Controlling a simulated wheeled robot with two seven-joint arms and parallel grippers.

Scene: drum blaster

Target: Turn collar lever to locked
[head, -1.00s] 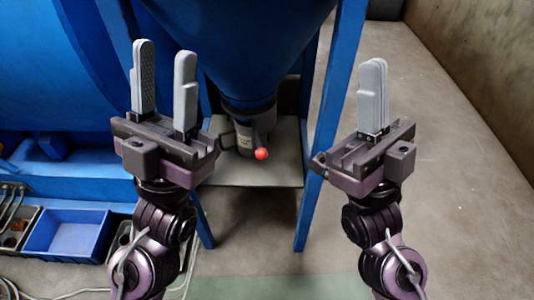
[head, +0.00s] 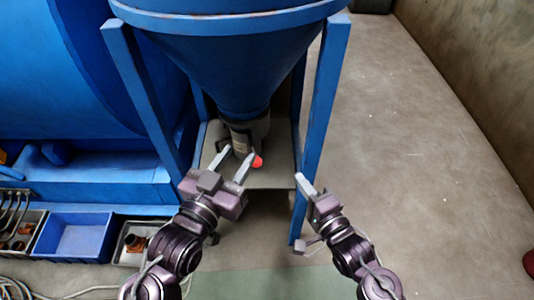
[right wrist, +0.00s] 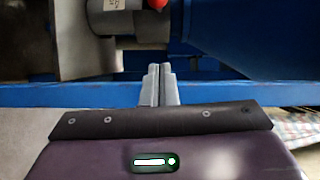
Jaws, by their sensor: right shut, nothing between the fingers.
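The collar (head: 240,142) is a grey cylinder at the bottom of the blue hopper (head: 235,75). Its lever ends in a red knob (head: 257,161), low on the collar's right side. The lever's shaft is mostly hidden behind my left gripper's finger. My left gripper (head: 233,162) is open, its fingertips in front of the collar and close to the knob in the picture; I cannot tell if they touch. My right gripper (head: 305,183) is shut and empty, to the right of the knob near the blue front leg. The right wrist view shows the red knob (right wrist: 157,3) at the top edge and the shut fingers (right wrist: 160,84).
Blue stand legs (head: 318,120) flank the collar, with a grey plate (head: 275,178) below it. A blue bin (head: 75,237) and a bin with orange parts (head: 135,243) stand at lower left. Open floor (head: 420,190) lies to the right.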

